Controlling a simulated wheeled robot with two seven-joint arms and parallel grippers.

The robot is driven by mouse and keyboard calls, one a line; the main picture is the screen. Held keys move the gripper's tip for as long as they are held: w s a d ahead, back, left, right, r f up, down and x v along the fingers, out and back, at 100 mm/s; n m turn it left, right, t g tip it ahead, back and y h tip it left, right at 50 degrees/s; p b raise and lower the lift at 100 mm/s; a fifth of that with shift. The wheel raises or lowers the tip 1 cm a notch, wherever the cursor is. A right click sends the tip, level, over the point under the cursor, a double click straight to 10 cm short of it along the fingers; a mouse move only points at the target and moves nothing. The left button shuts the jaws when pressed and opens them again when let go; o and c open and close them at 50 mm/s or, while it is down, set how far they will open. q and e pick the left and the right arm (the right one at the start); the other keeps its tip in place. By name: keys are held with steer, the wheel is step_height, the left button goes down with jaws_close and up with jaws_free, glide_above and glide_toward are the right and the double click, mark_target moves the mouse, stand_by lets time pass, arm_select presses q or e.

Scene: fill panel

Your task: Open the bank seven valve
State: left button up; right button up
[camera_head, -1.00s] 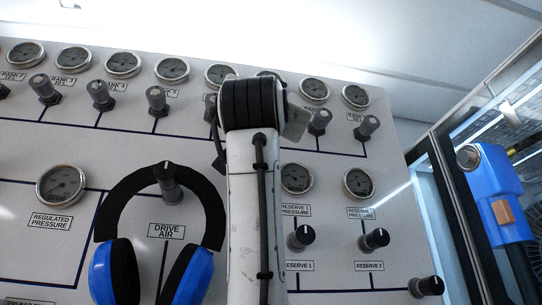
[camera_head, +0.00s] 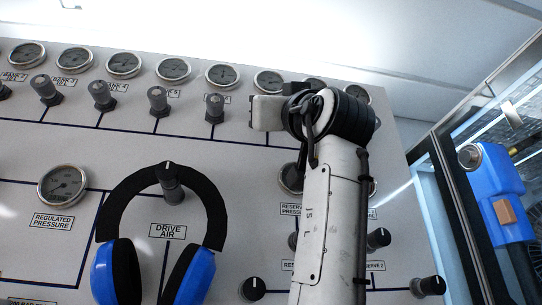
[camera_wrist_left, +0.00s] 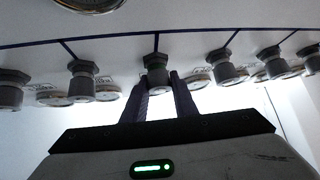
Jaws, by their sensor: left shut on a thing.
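The upper row of the panel carries grey valve knobs under round gauges. The bank seven valve's place, right of the sixth knob (camera_head: 215,107), is covered by my left gripper (camera_head: 265,113) in the head view. Its gauge (camera_head: 270,81) shows partly above. In the left wrist view, the gripper's two dark fingers (camera_wrist_left: 157,88) are shut on a grey knob (camera_wrist_left: 156,68), one on each side of it. By its place, this is the bank seven valve. Its label and how far it is turned cannot be read. My right gripper is out of view.
A blue and black headset (camera_head: 120,270) hangs around the drive air knob (camera_head: 168,178). Neighbouring knobs (camera_wrist_left: 82,82) stand close on both sides of the fingers. Black reserve knobs (camera_head: 378,238) sit lower right, partly behind my arm. A blue device (camera_head: 492,190) is at the far right.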

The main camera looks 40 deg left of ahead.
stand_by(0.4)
arm_select(q)
steer(key=o, duration=1)
steer(key=shift+o, duration=0.2)
steer(key=shift+d+f, duration=0.1)
steer(key=b+v, duration=0.3)
steer(key=v, duration=0.7)
steer(key=shift+b, duration=0.4)
steer(key=shift+d, duration=0.1)
